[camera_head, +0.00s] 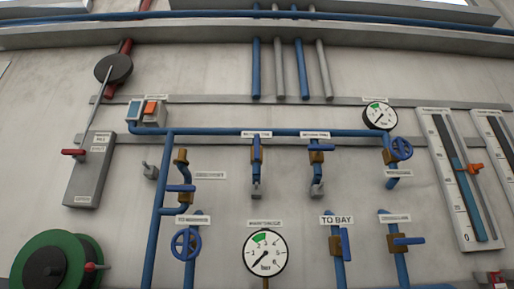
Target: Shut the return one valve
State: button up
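Two small valves hang side by side from the blue horizontal pipe, each under a small white label too blurred to read surely. I cannot tell for certain which is return one. The left valve (257,151) has a blue lever that lies upright, along its pipe. Each ends below in a grey outlet. My gripper is not in view.
A large gauge (265,252) sits low. A green reel (55,264) stands at lower left.

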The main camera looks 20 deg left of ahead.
aim_at(256, 137)
jog(key=u, duration=0.05)
jog(key=k, duration=0.5)
jog(key=z, duration=0.75)
jog(key=i, duration=0.7)
jog(key=u, duration=1.4)
